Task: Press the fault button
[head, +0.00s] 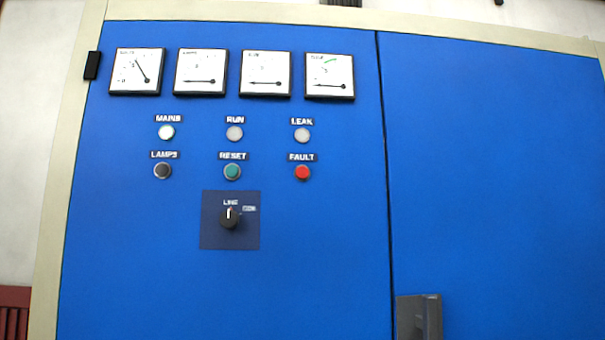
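The fault button (302,172) is a round red button on the blue cabinet panel, under a dark label reading FAULT. It is the rightmost of the lower row, right of the green RESET button (232,172) and the black LAMPS button (162,171). The pale LEAK lamp (302,135) is directly above it. Nothing covers the fault button. Neither of my grippers shows in the head view.
Several gauges (330,77) line the panel's top. The MAINS lamp (166,132) looks bright white; the RUN lamp (235,133) is grey. A black LINE knob (229,217) sits below RESET. A grey handle (419,316) is at the lower right, beside the door seam.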

